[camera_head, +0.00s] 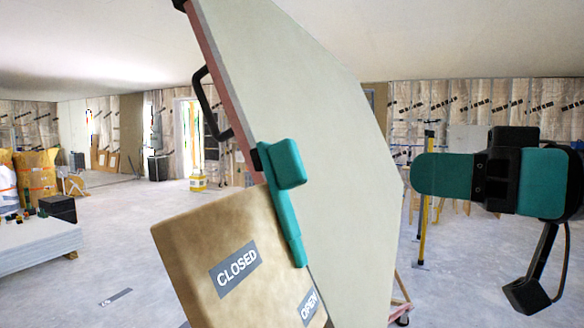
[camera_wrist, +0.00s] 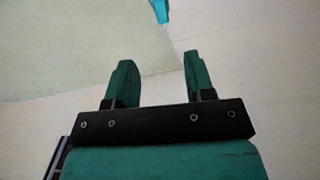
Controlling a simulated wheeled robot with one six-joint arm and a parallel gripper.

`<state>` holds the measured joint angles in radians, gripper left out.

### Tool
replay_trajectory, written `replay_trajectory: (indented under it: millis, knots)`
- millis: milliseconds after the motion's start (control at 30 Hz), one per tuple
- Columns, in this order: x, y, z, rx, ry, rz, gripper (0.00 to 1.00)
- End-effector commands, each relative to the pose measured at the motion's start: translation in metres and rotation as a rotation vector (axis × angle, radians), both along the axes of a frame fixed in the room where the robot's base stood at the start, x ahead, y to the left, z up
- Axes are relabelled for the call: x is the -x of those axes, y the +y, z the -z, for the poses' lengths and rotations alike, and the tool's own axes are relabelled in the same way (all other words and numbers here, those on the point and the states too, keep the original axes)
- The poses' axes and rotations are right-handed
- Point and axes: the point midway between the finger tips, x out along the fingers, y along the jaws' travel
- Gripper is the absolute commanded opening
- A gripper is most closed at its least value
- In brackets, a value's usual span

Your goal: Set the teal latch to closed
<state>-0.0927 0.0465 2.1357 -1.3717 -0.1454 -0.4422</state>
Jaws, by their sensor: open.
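The teal latch (camera_head: 289,205) is mounted at the edge of the tilted pale panel (camera_head: 330,130). Its block is at the top and its lever slants down, the lower end nearer the OPEN label (camera_head: 309,304) than the CLOSED label (camera_head: 235,268). My gripper (camera_head: 420,174) is at the right in the head view, pointing left toward the panel and apart from the latch. In the wrist view my gripper (camera_wrist: 156,66) shows two spread teal fingers with nothing between them. A small bright teal piece (camera_wrist: 160,10) at the top edge may be part of the latch.
A tan board (camera_head: 200,240) carries both labels in front of the panel. A black handle (camera_head: 208,105) juts from the panel's left edge. A yellow-and-black post (camera_head: 428,200) stands behind my gripper. A stack of boards (camera_head: 35,245) lies at the left; floor between is mostly clear.

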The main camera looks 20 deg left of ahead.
Motion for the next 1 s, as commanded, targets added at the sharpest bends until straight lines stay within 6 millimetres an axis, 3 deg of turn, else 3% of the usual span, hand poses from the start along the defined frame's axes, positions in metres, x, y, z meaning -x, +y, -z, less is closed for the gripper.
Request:
replay_trajectory:
  millis: [600, 800, 1000]
  knots:
    - [-0.018, 0.132, -0.004, 0.007, 0.005, -0.005, 0.49]
    - [-0.022, 0.155, -0.002, 0.005, 0.005, -0.002, 0.49]
    - [-0.024, 0.160, 0.000, 0.006, 0.004, 0.000, 0.49]
